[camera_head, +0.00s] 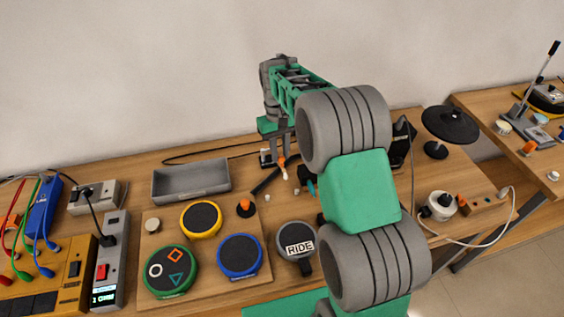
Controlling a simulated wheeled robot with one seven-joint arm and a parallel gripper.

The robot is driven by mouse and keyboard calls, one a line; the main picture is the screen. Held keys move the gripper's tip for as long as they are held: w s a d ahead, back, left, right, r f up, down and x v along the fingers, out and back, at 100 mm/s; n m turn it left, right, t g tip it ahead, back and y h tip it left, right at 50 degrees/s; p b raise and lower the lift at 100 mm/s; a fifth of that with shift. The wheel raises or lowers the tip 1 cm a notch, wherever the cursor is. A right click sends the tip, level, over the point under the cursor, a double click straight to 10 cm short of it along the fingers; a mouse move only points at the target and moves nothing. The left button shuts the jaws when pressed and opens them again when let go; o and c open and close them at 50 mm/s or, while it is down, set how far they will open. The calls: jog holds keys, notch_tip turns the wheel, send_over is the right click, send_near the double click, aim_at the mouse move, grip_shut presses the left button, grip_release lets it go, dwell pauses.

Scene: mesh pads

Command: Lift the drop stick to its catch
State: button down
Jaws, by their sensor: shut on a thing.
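My gripper (280,153) points down at the back middle of the table, with its fingers together around a small orange-tipped piece (282,163). This piece appears to be the end of the drop stick, but the stick's full shape is hard to make out. A dark bar (265,182) lies slanted just below and left of the fingers; I cannot tell whether it joins the orange piece. A small dark block (266,159) stands just left of the fingers and may be part of the stick's stand. The catch cannot be made out; my arm hides much of the area to the right.
A grey tray (190,192) lies left of the gripper. In front are yellow (201,203), green (170,252) and blue (240,240) pads on a board, and a RIDE pad (296,246). A black cymbal-like disc (450,123) stands right. A cable runs along the back.

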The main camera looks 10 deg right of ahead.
jog(key=shift+w+r+p, duration=0.3)
jog(key=shift+w+r, duration=0.45)
jog(key=shift+w, duration=0.25)
jog(key=c, duration=1.3)
grip_release()
jog(key=shift+w+d+f, duration=0.1)
jog(key=shift+w+f, duration=0.05)
jog(key=shift+o, duration=0.2)
notch_tip(320, 180, up, 8)
jog(key=b, duration=0.1)
jog(key=shift+w, duration=0.35)
